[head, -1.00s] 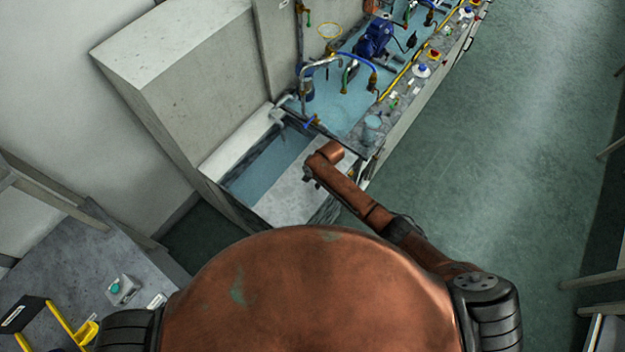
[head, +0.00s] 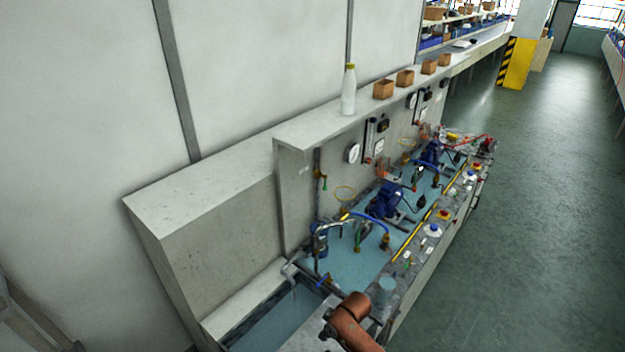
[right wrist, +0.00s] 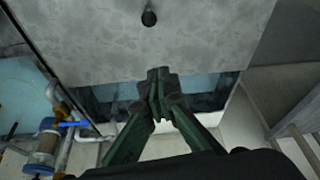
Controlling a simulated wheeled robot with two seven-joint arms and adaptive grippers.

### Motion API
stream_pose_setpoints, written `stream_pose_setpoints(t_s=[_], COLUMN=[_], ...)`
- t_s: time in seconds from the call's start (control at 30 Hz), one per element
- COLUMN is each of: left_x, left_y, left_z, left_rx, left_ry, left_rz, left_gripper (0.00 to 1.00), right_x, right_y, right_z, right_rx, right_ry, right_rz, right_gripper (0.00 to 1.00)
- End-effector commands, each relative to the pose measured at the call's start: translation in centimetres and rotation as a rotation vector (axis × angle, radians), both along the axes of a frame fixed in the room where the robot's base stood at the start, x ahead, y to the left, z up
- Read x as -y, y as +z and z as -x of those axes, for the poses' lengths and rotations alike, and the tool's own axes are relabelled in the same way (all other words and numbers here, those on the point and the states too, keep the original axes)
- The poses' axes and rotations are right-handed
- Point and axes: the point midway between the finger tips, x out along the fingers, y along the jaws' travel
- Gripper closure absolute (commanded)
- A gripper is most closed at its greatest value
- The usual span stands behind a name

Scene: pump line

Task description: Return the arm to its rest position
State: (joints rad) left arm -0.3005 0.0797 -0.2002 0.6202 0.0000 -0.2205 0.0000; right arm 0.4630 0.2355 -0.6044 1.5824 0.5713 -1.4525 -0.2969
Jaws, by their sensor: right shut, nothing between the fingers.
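My right arm's copper-coloured link (head: 352,322) shows at the bottom of the head view, over the near end of the pump bench. In the right wrist view my right gripper (right wrist: 158,82) has its green fingers together, with nothing between them. The fingers are over a pale grey speckled surface (right wrist: 190,35) and a dark-edged basin strip. I cannot tell the height of the fingers above it. My left gripper is not in view.
The near basin (head: 275,328) lies left of my arm. Pipes with a blue hose (head: 372,219), blue pumps (head: 384,201) and a control strip run along the bench. A white bottle (head: 348,90) and brown boxes (head: 383,90) stand on the wall ledge. The green floor (head: 530,230) at right is clear.

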Motion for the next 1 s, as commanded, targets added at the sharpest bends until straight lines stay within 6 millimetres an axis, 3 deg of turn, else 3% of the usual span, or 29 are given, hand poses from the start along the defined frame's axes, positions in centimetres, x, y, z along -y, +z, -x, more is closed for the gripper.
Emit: stream_pose_setpoints(t_s=[0.17,0.27,0.47,0.6,0.7,1.0], left_x=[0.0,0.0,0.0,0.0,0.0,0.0], left_y=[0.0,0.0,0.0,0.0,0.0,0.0], left_z=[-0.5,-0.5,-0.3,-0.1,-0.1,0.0], left_rx=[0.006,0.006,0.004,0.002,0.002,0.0], left_ry=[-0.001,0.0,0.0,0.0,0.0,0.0], left_rz=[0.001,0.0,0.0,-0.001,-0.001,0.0], left_gripper=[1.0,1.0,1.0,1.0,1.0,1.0], right_x=[1.3,3.6,11.1,17.1,20.5,27.0], right_y=[-1.0,-1.6,-1.7,-0.9,-0.3,1.8], right_z=[2.9,6.0,13.1,18.4,21.4,27.9], right_rx=[-0.012,-0.019,-0.022,-0.017,-0.012,0.003], right_ry=[-0.074,-0.176,-0.448,-0.64,-0.743,-0.94], right_rz=[-0.036,-0.067,-0.087,-0.061,-0.034,0.038], right_gripper=[1.0,1.0,1.0,1.0,1.0,1.0])
